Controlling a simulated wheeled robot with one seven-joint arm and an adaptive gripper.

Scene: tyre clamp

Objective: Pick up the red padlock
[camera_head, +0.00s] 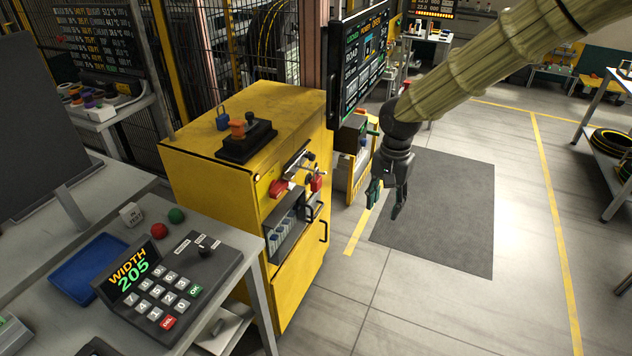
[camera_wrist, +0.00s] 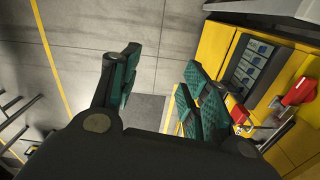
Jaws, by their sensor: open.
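Two small red pieces show on the front of the yellow cabinet (camera_head: 226,196), by a metal lever or hasp: a left red piece (camera_head: 278,187) and a right red piece (camera_head: 316,183). I cannot tell for sure which one is the red padlock. In the wrist view a larger red piece (camera_wrist: 298,92) and a smaller red piece (camera_wrist: 239,114) are at the right. My gripper (camera_head: 385,206) is open and points down over the floor, to the right of the cabinet and apart from it. Its fingers (camera_wrist: 160,88) are empty in the wrist view.
A blue padlock (camera_head: 222,120) and a dark box with an orange part (camera_head: 245,138) stand on the cabinet top. A monitor (camera_head: 361,65) hangs behind. A keypad desk (camera_head: 165,290) is at the front left.

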